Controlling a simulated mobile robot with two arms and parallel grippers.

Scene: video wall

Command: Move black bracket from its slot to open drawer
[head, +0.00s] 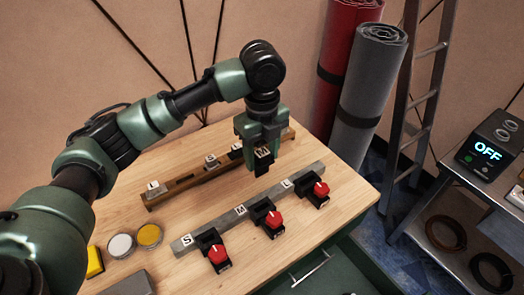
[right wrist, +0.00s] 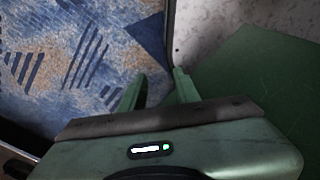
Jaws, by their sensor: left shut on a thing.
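My left gripper (head: 262,140) is shut on a black bracket (head: 262,164) with a white M label. It holds the bracket above the table, between a brown wooden rail (head: 185,187) behind and a grey rail (head: 222,227) in front. My right gripper (right wrist: 158,82) is open and empty in the right wrist view.
The grey rail bears S, M and L labels and black holders with red pieces (head: 274,220). White (head: 121,245) and yellow (head: 149,235) discs lie at left. Rolled mats (head: 372,85) and a ladder (head: 416,100) stand beyond the table. Right wrist shows patterned carpet (right wrist: 70,60).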

